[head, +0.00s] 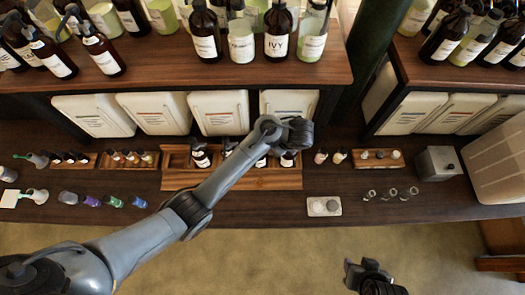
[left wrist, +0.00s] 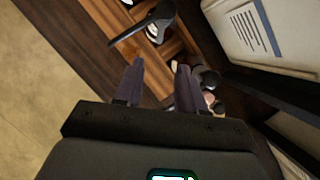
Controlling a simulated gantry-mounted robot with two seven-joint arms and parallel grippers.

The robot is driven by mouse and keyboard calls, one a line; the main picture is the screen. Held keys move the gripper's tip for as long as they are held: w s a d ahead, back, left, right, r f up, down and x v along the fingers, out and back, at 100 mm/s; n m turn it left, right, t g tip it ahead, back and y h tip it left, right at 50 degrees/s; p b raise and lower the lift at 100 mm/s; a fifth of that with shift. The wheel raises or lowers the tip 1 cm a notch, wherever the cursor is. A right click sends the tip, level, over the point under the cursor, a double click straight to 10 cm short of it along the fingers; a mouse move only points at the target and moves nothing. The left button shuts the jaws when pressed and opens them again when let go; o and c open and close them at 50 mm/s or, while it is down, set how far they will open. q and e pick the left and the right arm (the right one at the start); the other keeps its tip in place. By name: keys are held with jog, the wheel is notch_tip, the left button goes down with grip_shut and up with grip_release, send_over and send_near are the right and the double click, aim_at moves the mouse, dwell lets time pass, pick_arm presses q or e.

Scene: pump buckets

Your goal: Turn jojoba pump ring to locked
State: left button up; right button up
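Dark bottles with white labels stand in a wooden rack (head: 232,181) on the counter; their labels are too small to read, so I cannot tell which is jojoba. One bottle (head: 201,158) shows at the rack's left end, and another (head: 287,160) at the right end, under my left gripper (head: 300,134). In the left wrist view a black pump head (left wrist: 150,24) with a long spout lies beyond the fingertips. My left gripper (left wrist: 160,78) has its fingers apart, with nothing clearly between them. Its ring's state is not readable. My right gripper (head: 366,270) hangs before the counter, apart from everything.
White canisters (head: 220,113) stand behind the rack, under a shelf (head: 170,62) of bottles. Small bottles (head: 320,156) and a wooden tray (head: 378,158) stand right of the rack. A white dish (head: 324,206) and small glasses (head: 390,194) are near the front edge.

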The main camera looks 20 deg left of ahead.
pick_arm(q)
jog(key=b+x, duration=0.1)
jog(key=x, duration=0.9)
jog(key=shift+f+b, duration=0.15)
jog(key=shift+b, duration=0.25)
jog(key=shift+a, duration=0.15)
grip_shut()
